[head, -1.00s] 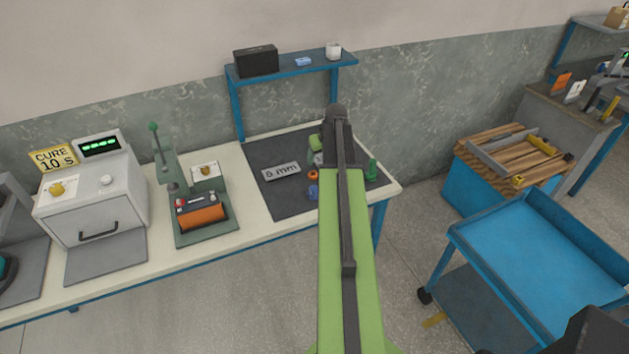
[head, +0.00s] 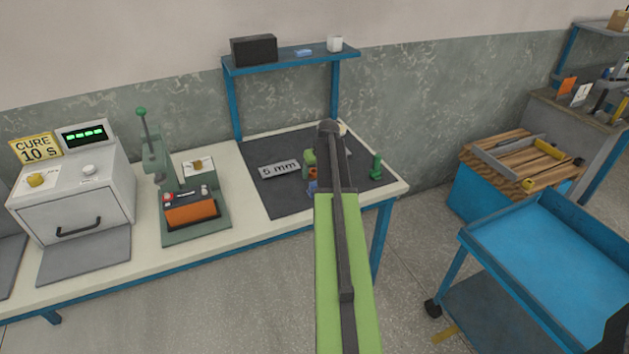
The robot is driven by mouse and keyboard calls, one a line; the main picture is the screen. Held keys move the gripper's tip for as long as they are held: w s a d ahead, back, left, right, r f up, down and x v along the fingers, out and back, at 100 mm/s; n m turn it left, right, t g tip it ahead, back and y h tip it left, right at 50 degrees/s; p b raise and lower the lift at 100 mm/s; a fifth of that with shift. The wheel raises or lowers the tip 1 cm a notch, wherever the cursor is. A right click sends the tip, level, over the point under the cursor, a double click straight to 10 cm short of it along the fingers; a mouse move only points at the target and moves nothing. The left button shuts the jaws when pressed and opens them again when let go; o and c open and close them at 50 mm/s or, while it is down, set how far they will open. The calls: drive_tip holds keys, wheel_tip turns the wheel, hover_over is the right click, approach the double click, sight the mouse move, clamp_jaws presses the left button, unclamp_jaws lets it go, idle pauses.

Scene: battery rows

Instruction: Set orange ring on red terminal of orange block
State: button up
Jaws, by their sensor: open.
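The orange block (head: 192,213) sits in the green press stand on the bench, left of my arm. A small red terminal (head: 168,197) shows at the left of the block's dark top, and a pale terminal shows to its right. A small orange ring (head: 313,172) lies on the dark mat, just left of my arm and partly covered by it. My green arm reaches up over the bench front to the mat. My gripper's fingers are hidden behind the arm, so I cannot see them.
A green piece (head: 309,160) and a blue piece (head: 312,187) stand beside the ring. A green peg (head: 376,167) stands right of my arm. A "5 mm" plate (head: 279,169) lies on the mat (head: 285,203). A cure oven (head: 75,195) is left; a blue cart (head: 550,250) is right.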

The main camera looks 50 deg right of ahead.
drive_tip(key=shift+r, duration=0.1)
clamp_jaws()
idle(0.3)
drive_tip(key=shift+r+p, duration=0.15)
drive_tip(key=shift+p, duration=0.15)
wheel_tip(320, 180, up, 4)
drive_tip(key=p, duration=0.4)
drive_tip(key=shift+r, duration=0.15)
drive_tip(key=s+d+r+p, duration=0.3)
drive_tip(key=s+r+p, duration=0.3)
drive_tip(key=s, duration=0.5)
drive_tip(key=shift+d+r+p, duration=0.2)
drive_tip(key=shift+d+p, duration=0.1)
drive_tip(key=shift+p, duration=0.05)
